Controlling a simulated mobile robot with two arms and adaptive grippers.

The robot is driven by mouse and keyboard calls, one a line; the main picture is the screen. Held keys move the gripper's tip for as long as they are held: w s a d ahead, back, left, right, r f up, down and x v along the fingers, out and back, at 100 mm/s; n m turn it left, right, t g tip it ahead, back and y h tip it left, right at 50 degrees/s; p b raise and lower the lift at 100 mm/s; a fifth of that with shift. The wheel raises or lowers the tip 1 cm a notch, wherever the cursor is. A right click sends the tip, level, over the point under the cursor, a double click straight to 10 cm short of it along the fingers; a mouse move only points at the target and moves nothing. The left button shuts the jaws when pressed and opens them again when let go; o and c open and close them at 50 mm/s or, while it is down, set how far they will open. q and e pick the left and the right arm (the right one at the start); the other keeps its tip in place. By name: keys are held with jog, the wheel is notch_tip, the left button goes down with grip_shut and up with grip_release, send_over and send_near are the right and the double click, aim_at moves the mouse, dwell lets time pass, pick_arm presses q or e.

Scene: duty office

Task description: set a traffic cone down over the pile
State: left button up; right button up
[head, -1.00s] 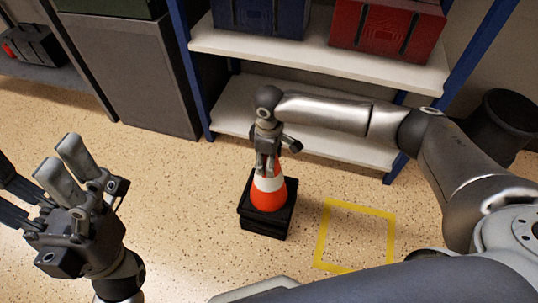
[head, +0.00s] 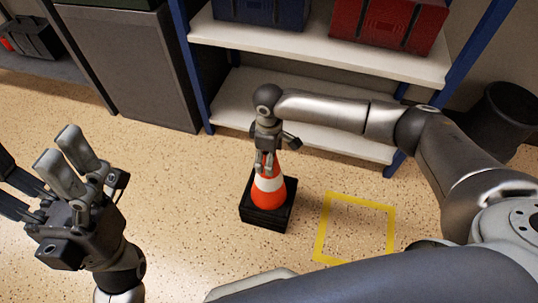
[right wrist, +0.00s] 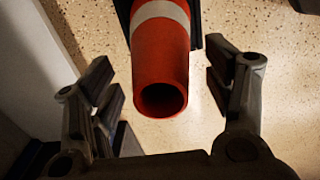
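An orange and white traffic cone (head: 266,193) stands upright on a low stack of black square bases (head: 264,219) on the floor. The cone and bases look aligned; whether other cones are nested inside is hidden. My right gripper (head: 266,165) is at the cone's top, pointing down. In the right wrist view the cone's open tip (right wrist: 161,99) lies between the spread fingers of my right gripper (right wrist: 165,95), with gaps on both sides. My left gripper (head: 38,165) is raised at the left, its fingers apart and empty, far from the cone.
A yellow taped square (head: 323,228) on the floor right of the stack is empty. Behind stands a shelf (head: 230,95) with blue posts, a blue crate (head: 262,12) and a red crate (head: 386,25). A grey cabinet (head: 135,65) stands left.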

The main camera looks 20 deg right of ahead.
jog(key=shift+s+f, duration=0.1)
notch_tip(320, 180, up, 12)
dwell(0.7)
dwell(0.6)
